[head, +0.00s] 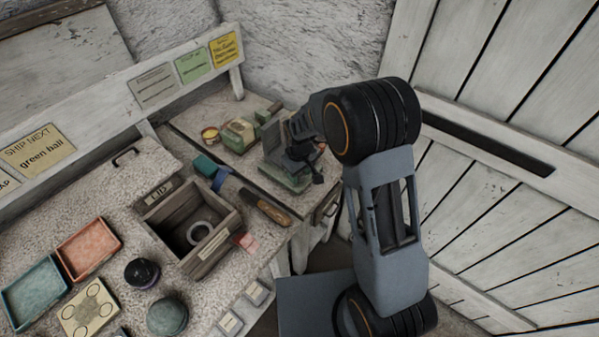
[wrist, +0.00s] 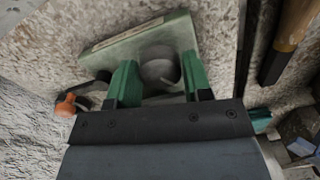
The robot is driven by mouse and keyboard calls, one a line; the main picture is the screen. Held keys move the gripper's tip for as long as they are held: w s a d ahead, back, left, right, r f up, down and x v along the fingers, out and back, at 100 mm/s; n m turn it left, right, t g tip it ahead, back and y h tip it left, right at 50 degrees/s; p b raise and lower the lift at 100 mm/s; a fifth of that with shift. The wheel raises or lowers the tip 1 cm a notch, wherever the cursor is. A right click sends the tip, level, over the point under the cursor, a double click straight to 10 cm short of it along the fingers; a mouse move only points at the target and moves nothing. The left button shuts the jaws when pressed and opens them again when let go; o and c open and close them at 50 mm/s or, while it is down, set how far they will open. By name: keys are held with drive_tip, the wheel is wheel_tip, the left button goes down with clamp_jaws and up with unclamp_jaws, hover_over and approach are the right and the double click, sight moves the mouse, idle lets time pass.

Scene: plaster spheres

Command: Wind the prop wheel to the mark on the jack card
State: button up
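A grey-green block (head: 281,164) stands on the bench's far right corner, partly hidden by my gripper (head: 305,150). In the wrist view a pale green plate or block (wrist: 115,52) lies below my gripper (wrist: 160,80), with a round grey disc (wrist: 160,66) on it, possibly the prop wheel. The two green fingers are spread, one on each side of the disc. I cannot tell whether they touch it. A dark crank with an orange knob (wrist: 66,105) sticks out left. Grey, green and yellow cards (head: 153,85) hang on the back board; I cannot tell which is the jack card.
Another green device (head: 239,135) and a small tin (head: 210,134) stand left of my gripper. A wooden-handled tool (head: 270,211) lies near the bench edge. A plank wall is at right.

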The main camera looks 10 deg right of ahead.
drive_tip(key=c, duration=0.5)
drive_tip(key=shift+m, duration=0.3)
drive_tip(key=m+b, duration=0.1)
drive_tip(key=m, duration=0.2)
drive_tip(key=m+b, duration=0.1)
drive_tip(key=m, duration=0.3)
drive_tip(key=shift+m+b, duration=0.3)
drive_tip(key=m+b, duration=0.1)
drive_tip(key=m, duration=0.4)
drive_tip(key=shift+a, duration=0.1)
drive_tip(key=m+b, duration=0.1)
drive_tip(key=m, duration=0.4)
drive_tip(key=shift+m, duration=0.3)
drive_tip(key=shift+m, duration=0.3)
drive_tip(key=shift+r, duration=0.1)
